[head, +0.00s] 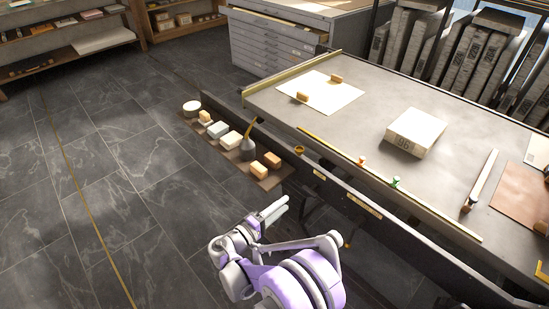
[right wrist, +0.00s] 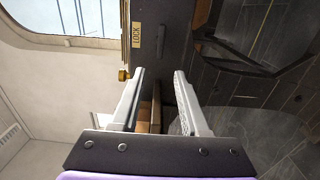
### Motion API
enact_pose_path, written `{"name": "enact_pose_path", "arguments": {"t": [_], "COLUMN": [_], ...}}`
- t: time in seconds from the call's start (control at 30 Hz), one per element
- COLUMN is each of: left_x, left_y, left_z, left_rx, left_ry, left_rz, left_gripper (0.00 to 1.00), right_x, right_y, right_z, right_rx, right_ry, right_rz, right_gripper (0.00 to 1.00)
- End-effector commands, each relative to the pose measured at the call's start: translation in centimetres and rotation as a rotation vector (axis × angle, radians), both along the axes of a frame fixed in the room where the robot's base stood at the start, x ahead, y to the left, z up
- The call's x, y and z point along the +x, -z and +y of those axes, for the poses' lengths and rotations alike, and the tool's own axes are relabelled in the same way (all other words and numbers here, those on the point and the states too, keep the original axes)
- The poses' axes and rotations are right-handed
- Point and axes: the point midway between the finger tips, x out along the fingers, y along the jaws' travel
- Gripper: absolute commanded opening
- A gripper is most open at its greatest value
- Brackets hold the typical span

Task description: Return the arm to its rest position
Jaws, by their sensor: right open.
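My right arm, white and lilac, rises from the bottom middle of the head view. Its gripper (head: 274,211) is over the floor in front of the table, below the table's front edge. In the right wrist view the two pale fingers of the right gripper (right wrist: 158,100) stand apart, with nothing held between them. A dark panel with a brass LOCK plate shows beyond the fingers, and a brown wooden thing shows in the gap. My left gripper is in neither view.
The big table (head: 370,115) bears a white block (head: 415,132), a paper sheet (head: 322,92) and a brown board (head: 524,200). Left floor is clear.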

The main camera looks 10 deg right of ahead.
Motion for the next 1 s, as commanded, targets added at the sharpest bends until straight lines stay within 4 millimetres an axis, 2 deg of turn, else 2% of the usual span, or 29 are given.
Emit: {"name": "enact_pose_path", "arguments": {"t": [0.13, 0.23, 0.37, 0.47, 0.6, 0.7, 0.83, 1.0], "left_x": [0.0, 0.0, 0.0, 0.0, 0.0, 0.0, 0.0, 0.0], "left_y": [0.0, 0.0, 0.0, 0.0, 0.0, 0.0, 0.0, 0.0], "left_z": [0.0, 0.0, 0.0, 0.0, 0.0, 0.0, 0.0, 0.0], "left_rx": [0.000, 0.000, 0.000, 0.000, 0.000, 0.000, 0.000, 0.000], "left_ry": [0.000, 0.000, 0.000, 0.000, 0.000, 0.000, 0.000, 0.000], "left_rz": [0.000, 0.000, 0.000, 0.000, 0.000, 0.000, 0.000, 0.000], "left_gripper": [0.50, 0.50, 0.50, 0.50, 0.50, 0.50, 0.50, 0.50], "right_x": [0.0, -0.1, -1.0, -2.8, -6.6, -9.9, -14.6, -21.1], "right_y": [-0.1, -0.5, -1.6, -2.3, -3.1, -3.4, -3.6, -3.6], "right_z": [-0.2, -1.3, -4.7, -7.8, -11.2, -12.9, -14.1, -14.1], "right_rx": [0.004, 0.033, 0.141, 0.268, 0.460, 0.601, 0.792, 1.046], "right_ry": [0.002, 0.014, 0.045, 0.074, 0.113, 0.139, 0.167, 0.198], "right_rz": [0.003, 0.027, 0.104, 0.176, 0.260, 0.303, 0.335, 0.339], "right_gripper": [0.45, 0.45, 0.45, 0.45, 0.45, 0.45, 0.45, 0.45]}}
